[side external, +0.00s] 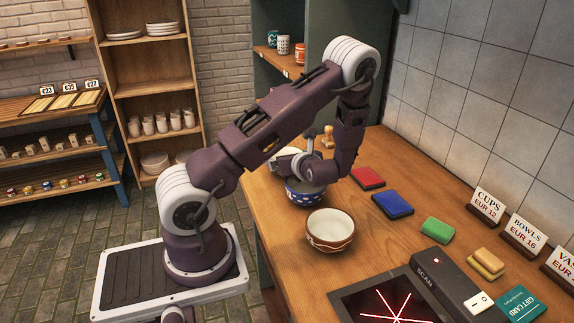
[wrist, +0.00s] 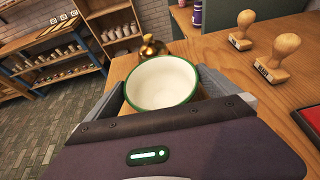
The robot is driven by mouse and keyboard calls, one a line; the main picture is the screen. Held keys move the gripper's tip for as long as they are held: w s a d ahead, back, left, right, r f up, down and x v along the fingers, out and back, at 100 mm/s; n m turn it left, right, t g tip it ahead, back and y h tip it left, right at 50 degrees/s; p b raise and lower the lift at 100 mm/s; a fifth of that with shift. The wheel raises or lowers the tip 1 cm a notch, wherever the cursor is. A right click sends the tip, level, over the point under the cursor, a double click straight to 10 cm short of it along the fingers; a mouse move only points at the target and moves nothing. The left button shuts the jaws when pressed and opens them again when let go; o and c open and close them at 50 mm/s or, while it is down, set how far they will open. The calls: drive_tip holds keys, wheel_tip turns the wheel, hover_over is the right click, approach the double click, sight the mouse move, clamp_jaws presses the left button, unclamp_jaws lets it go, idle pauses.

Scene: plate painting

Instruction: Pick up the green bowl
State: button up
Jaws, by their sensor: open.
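The green bowl (wrist: 160,84) shows in the wrist view as a white-inside bowl with a green rim, upright on the wooden counter. My gripper (wrist: 165,90) is open, with one finger at the left and one at the right of the bowl. I cannot tell whether the fingers touch it. In the side external view my gripper (side external: 305,160) is at the far part of the counter. A pale rim (side external: 285,152) shows just left of it, probably the same bowl, mostly hidden by my arm.
A blue dotted bowl (side external: 304,193) stands close in front of my gripper. A white-and-brown bowl (side external: 330,231) stands nearer. Wooden stamps (wrist: 276,58) are right of the bowl, and a brass object (wrist: 152,47) is behind it. Red (side external: 367,177) and blue (side external: 392,205) pads lie to the right.

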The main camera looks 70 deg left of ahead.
drive_tip(key=c, duration=1.3)
drive_tip(key=shift+r, duration=0.1)
